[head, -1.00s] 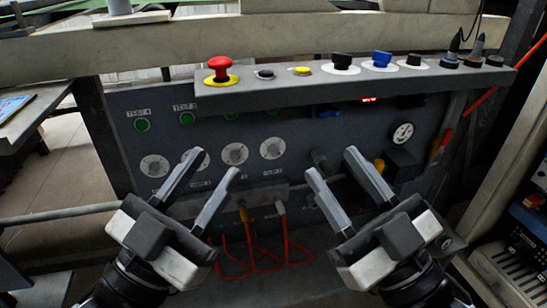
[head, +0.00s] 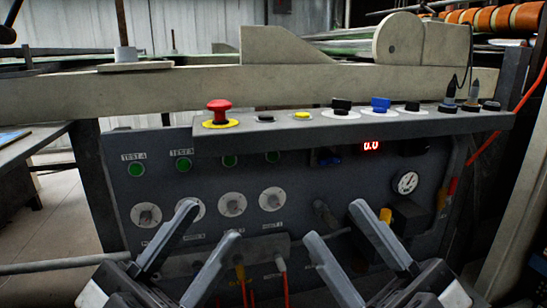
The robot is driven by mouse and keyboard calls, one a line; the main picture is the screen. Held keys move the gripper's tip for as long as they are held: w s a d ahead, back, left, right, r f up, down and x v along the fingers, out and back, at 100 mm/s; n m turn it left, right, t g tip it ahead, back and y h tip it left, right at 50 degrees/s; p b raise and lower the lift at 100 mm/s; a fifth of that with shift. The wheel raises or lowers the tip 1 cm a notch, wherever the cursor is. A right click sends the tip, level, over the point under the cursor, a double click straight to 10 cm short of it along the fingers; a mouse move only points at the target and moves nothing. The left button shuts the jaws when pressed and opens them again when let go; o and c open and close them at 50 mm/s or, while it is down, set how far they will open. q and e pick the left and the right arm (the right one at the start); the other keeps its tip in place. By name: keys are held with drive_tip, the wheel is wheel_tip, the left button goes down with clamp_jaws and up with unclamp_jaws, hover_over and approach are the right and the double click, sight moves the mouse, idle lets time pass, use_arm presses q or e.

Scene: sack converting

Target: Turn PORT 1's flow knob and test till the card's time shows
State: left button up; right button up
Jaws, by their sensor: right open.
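The grey panel carries a row of knobs on white discs. The rightmost knob (head: 271,199) has a label below it that seems to end in 1, too small to read surely. My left gripper (head: 211,219) is open and empty, in front of the knobs' left part. My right gripper (head: 335,221) is open and empty, right of the rightmost knob. I see no card.
A ledge above the panel holds a red mushroom button (head: 219,110), a yellow button (head: 302,115), a blue knob (head: 380,104) and black knobs. A round gauge (head: 405,182) sits at the right. Below are hose fittings with red-orange hoses (head: 285,290). A beige beam crosses behind.

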clamp_jaws()
idle(1.6)
